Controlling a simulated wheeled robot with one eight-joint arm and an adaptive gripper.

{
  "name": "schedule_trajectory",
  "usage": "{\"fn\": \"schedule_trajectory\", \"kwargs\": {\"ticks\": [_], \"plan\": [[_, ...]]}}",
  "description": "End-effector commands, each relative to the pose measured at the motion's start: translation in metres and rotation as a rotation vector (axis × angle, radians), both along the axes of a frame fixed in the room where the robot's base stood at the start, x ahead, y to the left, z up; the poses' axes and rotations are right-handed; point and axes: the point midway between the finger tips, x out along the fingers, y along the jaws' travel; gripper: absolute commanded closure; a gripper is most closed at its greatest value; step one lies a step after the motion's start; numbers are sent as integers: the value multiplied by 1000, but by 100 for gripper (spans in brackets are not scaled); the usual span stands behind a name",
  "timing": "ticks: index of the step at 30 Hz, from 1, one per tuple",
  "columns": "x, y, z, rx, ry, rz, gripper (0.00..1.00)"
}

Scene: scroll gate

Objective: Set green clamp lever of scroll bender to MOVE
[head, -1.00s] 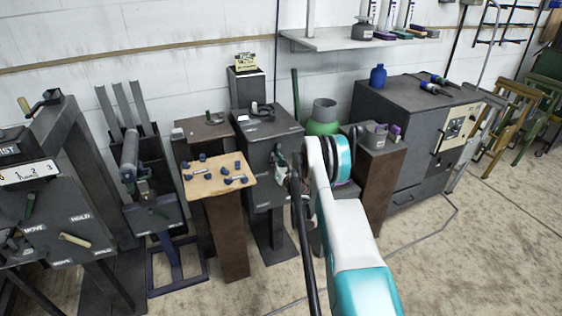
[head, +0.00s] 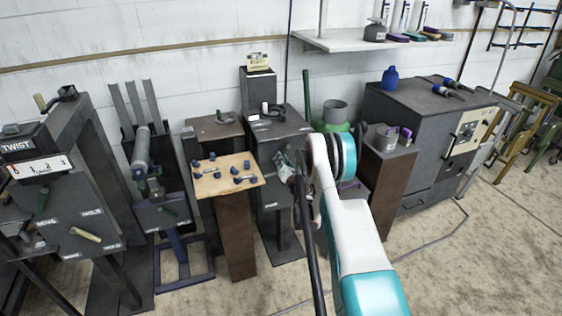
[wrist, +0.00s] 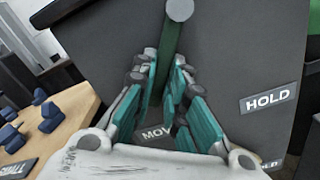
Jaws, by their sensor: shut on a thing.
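In the wrist view, the green clamp lever (wrist: 172,38) hangs from a round grey knob at the top of a dark panel (wrist: 230,50). It points down, slightly left, toward the MOVE label (wrist: 157,133), which my fingers partly cover. The HOLD label (wrist: 270,98) is to the right. My gripper (wrist: 164,75) is shut on the lever, with teal fingers on both sides of it. In the head view, my gripper (head: 287,168) is at the front of the dark scroll bender (head: 275,130), and the lever cannot be made out there.
A wooden board with blue pieces (head: 228,186) stands just left of the bender; it also shows in the wrist view (wrist: 60,140). The TWIST machine (head: 70,190) is farther left. A brown pedestal (head: 385,165) and a dark cabinet (head: 420,130) stand right. Open floor lies in front.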

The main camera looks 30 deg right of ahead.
Motion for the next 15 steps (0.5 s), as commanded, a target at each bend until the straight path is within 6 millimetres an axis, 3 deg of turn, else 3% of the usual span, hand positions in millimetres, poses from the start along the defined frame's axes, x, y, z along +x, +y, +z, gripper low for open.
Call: {"fn": "schedule_trajectory", "kwargs": {"ticks": [6,7,9,15], "plan": [[0,1,0,5,-2,1,100],[0,1,0,5,-2,1,83],[0,1,0,4,-2,1,67],[0,0,0,3,-1,1,67]]}}
